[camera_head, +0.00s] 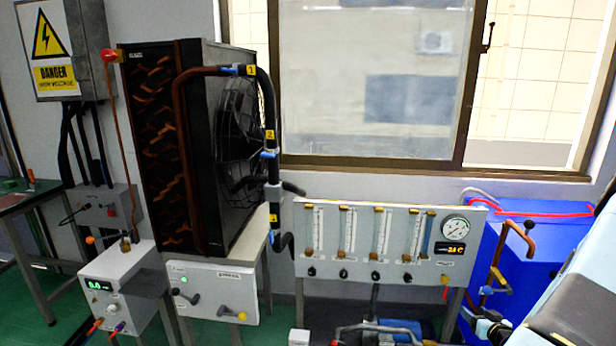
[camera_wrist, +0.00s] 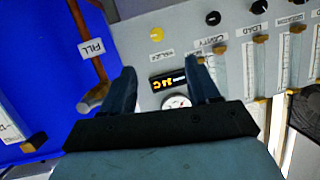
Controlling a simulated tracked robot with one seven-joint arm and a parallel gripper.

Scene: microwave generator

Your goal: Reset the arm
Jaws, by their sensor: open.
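My gripper (camera_wrist: 160,78) is open, with its two dark fingers apart and nothing visible between them. In the wrist view it points at the flowmeter panel (camera_wrist: 158,53), whose orange-lit display (camera_wrist: 168,80) and round gauge (camera_wrist: 177,102) show between the fingers. This view is turned over, with lettering upside down. I cannot tell whether the fingers touch the panel. In the head view the panel (camera_head: 340,209) stands right of centre, and my pale blue and black arm fills the lower right edge. My fingers are not clear there.
A blue tank (camera_head: 530,255) with copper pipes stands right of the panel, close to my arm. A black radiator with a fan (camera_head: 240,125) stands left of centre. A white control box (camera_head: 120,285) and a danger-marked box (camera_head: 47,50) are at left. Green floor shows at lower left.

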